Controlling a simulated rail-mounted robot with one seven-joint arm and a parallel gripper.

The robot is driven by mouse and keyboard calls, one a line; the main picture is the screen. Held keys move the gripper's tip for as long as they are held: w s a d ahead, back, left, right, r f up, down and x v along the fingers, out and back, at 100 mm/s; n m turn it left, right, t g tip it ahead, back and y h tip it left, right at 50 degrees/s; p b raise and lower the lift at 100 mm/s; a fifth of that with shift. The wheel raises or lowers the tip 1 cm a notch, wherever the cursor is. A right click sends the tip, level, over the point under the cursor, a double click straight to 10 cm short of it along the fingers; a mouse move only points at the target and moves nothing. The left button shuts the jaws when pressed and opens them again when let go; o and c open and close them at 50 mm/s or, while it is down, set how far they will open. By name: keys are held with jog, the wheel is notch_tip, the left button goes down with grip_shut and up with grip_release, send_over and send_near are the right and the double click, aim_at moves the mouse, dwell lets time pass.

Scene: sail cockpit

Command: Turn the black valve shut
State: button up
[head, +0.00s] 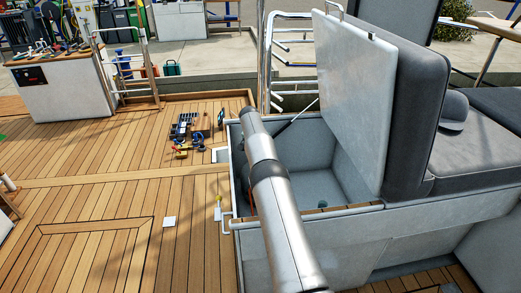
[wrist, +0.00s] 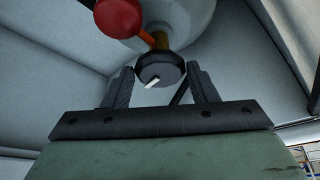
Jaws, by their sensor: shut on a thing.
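The black valve (wrist: 160,72) shows as a round dark knob with a white mark on its face, in the upper middle of the wrist view. My gripper (wrist: 159,78) has one finger on each side of the knob and is shut on it. A brass stem (wrist: 161,40) runs from the knob towards a pale rounded body (wrist: 195,22). In the head view my arm reaches down into the open locker, and the valve and my gripper are hidden there.
A red ball (wrist: 118,17) on an orange-red lever sits close at the knob's upper left. Pale locker walls (wrist: 55,60) enclose the space. In the head view the locker lid (head: 345,85) stands open, with tools (head: 190,130) on the wooden deck (head: 120,190).

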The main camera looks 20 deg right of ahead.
jog(key=shift+s+f+m, duration=0.1)
jog(key=shift+m, duration=0.3)
dwell(0.5)
jog(key=o, duration=0.9)
jog(key=shift+o, duration=0.2)
jog(key=shift+a+r+b, duration=0.1)
jog(key=shift+r+b, duration=0.1)
jog(key=shift+b, duration=0.25)
jog(key=shift+a+r+b, duration=0.25)
jog(key=shift+r+b, duration=0.3)
jog(key=shift+b, duration=0.45)
jog(key=p+v, duration=0.2)
jog(key=v, duration=1.4)
